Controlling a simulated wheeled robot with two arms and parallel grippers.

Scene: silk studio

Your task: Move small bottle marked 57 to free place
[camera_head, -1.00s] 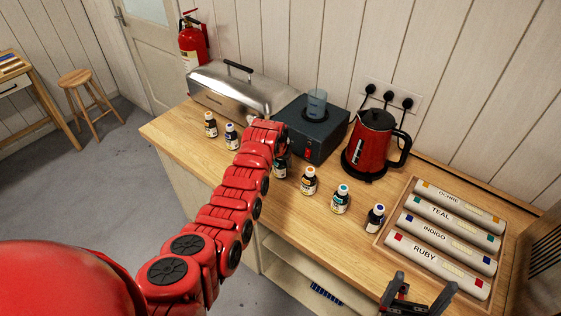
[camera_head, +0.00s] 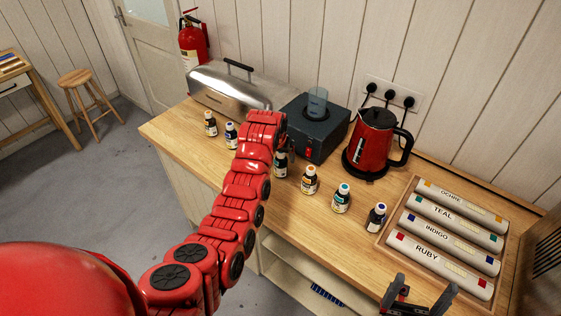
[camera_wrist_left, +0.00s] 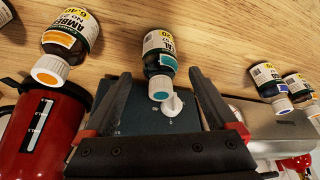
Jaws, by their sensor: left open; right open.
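Several small dark bottles with white labels stand in a row along the bench's front. In the left wrist view, a teal-capped bottle (camera_wrist_left: 160,62) labelled TEAL stands upright between and beyond the fingertips of my open, empty left gripper (camera_wrist_left: 160,80). It also shows in the head view (camera_head: 281,164), beside my red left arm, which hides most of that gripper. An orange-capped AMBER bottle (camera_head: 309,181), a teal-capped one (camera_head: 341,199) and a blue-capped one (camera_head: 376,218) stand to its right. My right gripper (camera_head: 420,290) is open and empty.
Left are an orange-capped bottle (camera_head: 210,124) and a blue-capped bottle (camera_head: 231,136). Behind the row stand a metal steamer (camera_head: 235,92), a dark box (camera_head: 318,140) with a beaker (camera_head: 317,101), and a red kettle (camera_head: 370,145). A tray (camera_head: 383,246) of labelled rolls lies right.

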